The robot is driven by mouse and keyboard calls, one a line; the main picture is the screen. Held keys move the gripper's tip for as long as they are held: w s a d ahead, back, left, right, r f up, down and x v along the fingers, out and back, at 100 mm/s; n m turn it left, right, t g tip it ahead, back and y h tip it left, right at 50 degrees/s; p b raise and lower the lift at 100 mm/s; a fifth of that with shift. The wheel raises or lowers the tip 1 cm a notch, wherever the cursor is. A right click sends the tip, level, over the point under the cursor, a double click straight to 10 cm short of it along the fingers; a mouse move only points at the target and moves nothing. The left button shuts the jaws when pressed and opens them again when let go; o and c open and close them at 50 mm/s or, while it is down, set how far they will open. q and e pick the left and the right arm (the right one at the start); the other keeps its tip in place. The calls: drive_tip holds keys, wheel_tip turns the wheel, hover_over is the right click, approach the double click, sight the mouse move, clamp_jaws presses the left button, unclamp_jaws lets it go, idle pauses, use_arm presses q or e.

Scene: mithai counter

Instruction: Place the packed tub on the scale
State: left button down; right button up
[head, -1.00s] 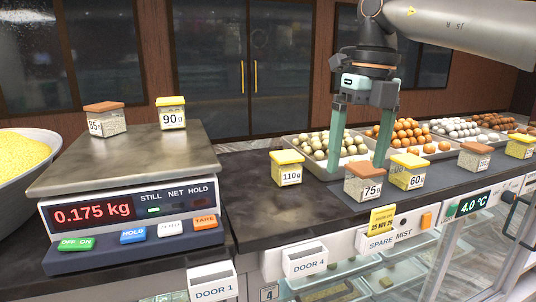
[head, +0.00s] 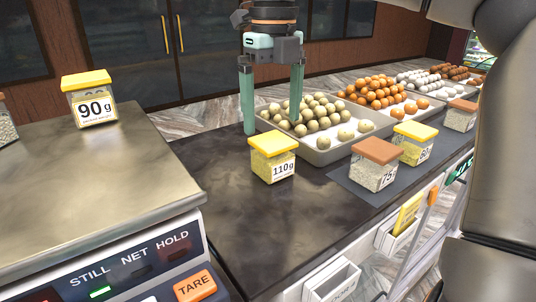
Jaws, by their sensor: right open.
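On the scale's steel plate (head: 90,200) stands a yellow-lidded tub marked 90 g (head: 90,98). Another tub (head: 5,122) is cut off at the left edge. A yellow-lidded 110 g tub (head: 272,160) stands upright on the dark counter, right of the scale. A brown-lidded 75 g tub (head: 375,165) and a yellow-lidded tub (head: 413,143) stand on a dark mat, with a brown-lidded one (head: 460,115) farther right. My right gripper (head: 272,126) is open and empty, fingers pointing down, at the 110 g tub's far side or above it; contact is unclear. My left gripper is out of view.
A tray (head: 325,157) of greenish balls is just behind the 110 g tub, with trays of orange (head: 372,98), white and brown balls beyond. A label holder (head: 332,280) stands at the counter's front edge. The plate's front and right are bare.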

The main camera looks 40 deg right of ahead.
sight(274, 141)
wheel_tip(274, 141, down, 4)
drive_tip(key=shift+r, duration=0.15)
drive_tip(key=shift+d+f+p, duration=0.2)
drive_tip(key=shift+f+p, duration=0.25)
drive_tip(key=shift+f, duration=2.25)
drive_tip(key=shift+c, duration=0.2)
drive_tip(key=shift+r, duration=0.1)
drive_tip(key=c, duration=1.4)
drive_tip(key=shift+o, duration=0.2)
drive_tip(key=shift+r, duration=0.45)
wheel_tip(274, 141, up, 2)
drive_tip(key=shift+r, duration=0.2)
drive_tip(key=s+a+r+b, duration=0.3)
drive_tip(key=s+a+r, duration=0.2)
drive_tip(key=s+r, duration=0.4)
drive_tip(key=s, duration=0.4)
drive_tip(key=shift+a+r, duration=0.2)
drive_tip(key=shift+r, duration=0.1)
